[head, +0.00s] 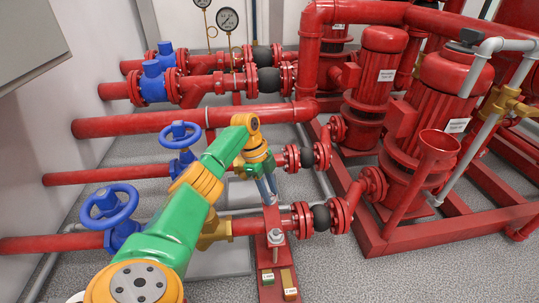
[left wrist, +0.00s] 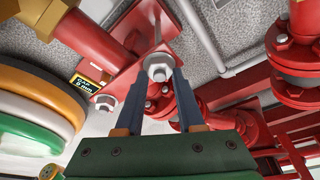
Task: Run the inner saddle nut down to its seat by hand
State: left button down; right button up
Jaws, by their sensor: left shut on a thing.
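My left gripper (head: 268,194) reaches down behind the red pipe at the front, onto the red saddle support (head: 268,258). In the left wrist view my left gripper (left wrist: 158,70) has its two dark fingers on either side of a pale hex nut, the inner saddle nut (left wrist: 159,69), and is shut on it. A threaded stud (left wrist: 157,25) shows beyond this nut. A second nut (left wrist: 105,103) sits to the left on the red plate (left wrist: 118,65). The outer nut also shows on its stud in the head view (head: 276,237). The nut's seat is hidden. My right gripper is not in view.
Red pipes with blue handwheel valves (head: 110,207) lie to the left of my arm. A black rubber joint (head: 321,217) and a red pump (head: 430,120) stand to the right. Small labelled blocks (head: 289,284) sit on the support's front end. Grey floor is open at front right.

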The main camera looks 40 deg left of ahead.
pick_arm(q)
jog(key=shift+c, duration=2.2)
grip_release()
jog(key=p+v, duration=0.5)
jog(key=v, duration=0.1)
jog(key=shift+r, duration=0.15)
jog(key=shift+s+f, duration=0.15)
jog(key=shift+f, duration=0.05)
